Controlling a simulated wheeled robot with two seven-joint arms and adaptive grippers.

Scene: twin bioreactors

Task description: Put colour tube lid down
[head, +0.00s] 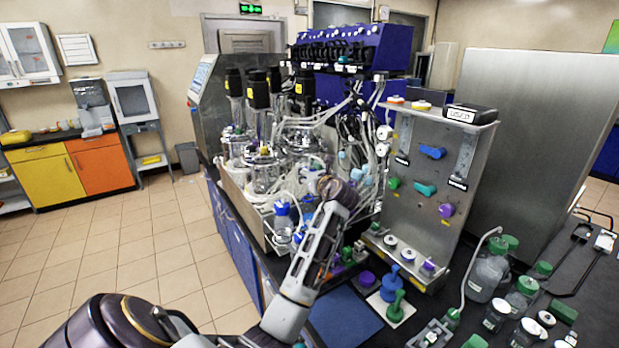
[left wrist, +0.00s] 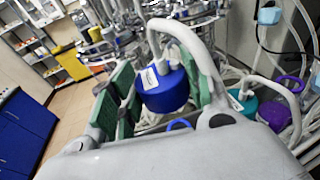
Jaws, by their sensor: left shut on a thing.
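A blue lid (left wrist: 164,88) with a white label and a pale tube looping from its top is in the left wrist view. My left gripper (left wrist: 160,98) is shut on it, with green-padded fingers at its sides. A teal lid (left wrist: 243,104) and a purple lid (left wrist: 289,90), both with tubes, show to the right of the gripper. In the head view my left arm reaches toward the bench edge, and its fingers and the held lid are mostly hidden. My right gripper is not in view.
The glass bioreactor vessels (head: 262,168) and many tubes crowd the back of the bench. A metal panel (head: 432,190) with coloured knobs stands to the right. Blue (head: 390,284) and green (head: 396,306) stoppers stand before it. A blue mat (head: 342,318) looks clear. Bottles (head: 486,272) fill the right.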

